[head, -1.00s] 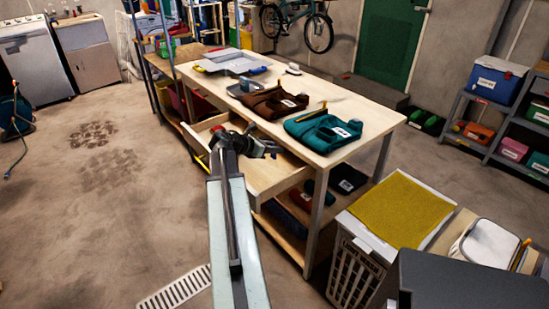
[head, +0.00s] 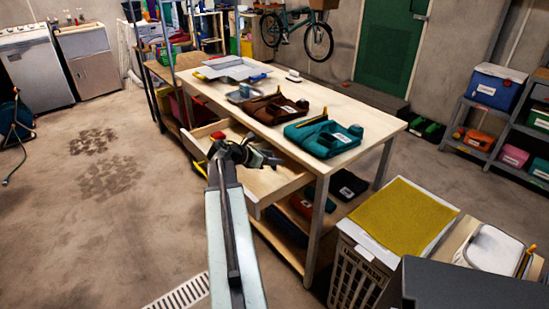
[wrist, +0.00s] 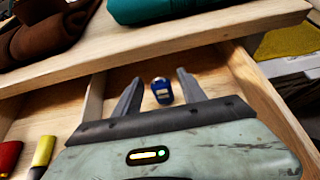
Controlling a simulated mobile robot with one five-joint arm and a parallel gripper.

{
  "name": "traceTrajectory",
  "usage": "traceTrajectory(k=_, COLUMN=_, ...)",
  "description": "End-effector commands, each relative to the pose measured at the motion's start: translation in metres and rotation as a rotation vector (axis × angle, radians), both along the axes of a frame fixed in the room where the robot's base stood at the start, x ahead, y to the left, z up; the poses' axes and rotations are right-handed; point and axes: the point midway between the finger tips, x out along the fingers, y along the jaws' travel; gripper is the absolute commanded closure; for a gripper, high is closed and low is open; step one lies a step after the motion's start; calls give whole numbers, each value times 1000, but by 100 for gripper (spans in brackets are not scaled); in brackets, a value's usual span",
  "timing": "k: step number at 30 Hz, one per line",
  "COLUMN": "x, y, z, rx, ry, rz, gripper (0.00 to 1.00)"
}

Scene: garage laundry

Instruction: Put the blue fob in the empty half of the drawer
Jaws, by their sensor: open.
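The blue fob (wrist: 161,91) lies on the bare wooden floor of the open drawer (wrist: 240,95), right of its divider (wrist: 92,105), in the wrist view. My gripper (wrist: 160,78) is open, with one finger on each side of the fob in the picture and a gap to both. In the head view my gripper (head: 262,156) is over the pulled-out drawer (head: 280,188), and the fob cannot be made out there. Left of the divider are a red item (wrist: 8,158) and a yellow item (wrist: 42,151).
The workbench top (head: 350,105) is above the drawer. A laundry basket with a yellow cover (head: 402,222) stands at the front right.

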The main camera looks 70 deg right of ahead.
Motion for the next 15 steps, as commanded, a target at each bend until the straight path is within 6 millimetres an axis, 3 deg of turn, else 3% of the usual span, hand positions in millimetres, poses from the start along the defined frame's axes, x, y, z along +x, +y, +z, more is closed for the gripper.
traceTrajectory(k=6, x=26, y=41, z=33, rx=0, ry=0, rz=4, gripper=52)
traceTrajectory(k=15, x=51, y=79, z=54, rx=0, ry=0, rz=1, gripper=52)
